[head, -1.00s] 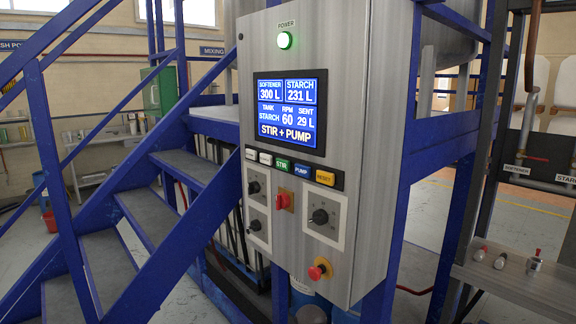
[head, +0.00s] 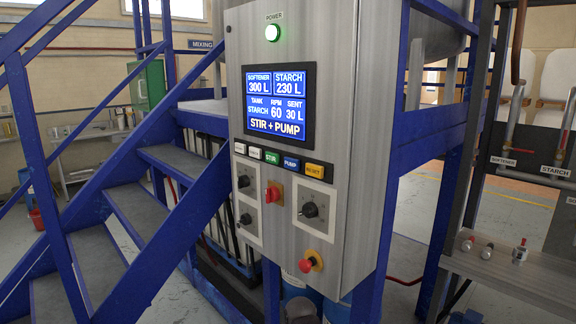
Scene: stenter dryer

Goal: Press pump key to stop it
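The blue PUMP key (head: 291,164) sits in a row of keys on the grey control cabinet (head: 355,150), between the green STIR key (head: 271,157) and the yellow RESET key (head: 315,171). Two white keys (head: 247,150) stand at the row's left end. The screen (head: 279,104) above reads softener 300 L, starch 230 L, tank starch, RPM 60, sent 30 L, STIR + PUMP. The green power lamp (head: 272,33) is lit. My gripper is not in view.
A red rotary switch (head: 272,194), black knobs (head: 310,210) and a red stop button (head: 306,265) lie below the keys. Blue stairs (head: 130,220) stand at the left. A shelf with small valves (head: 490,252) and pipes stands at the right.

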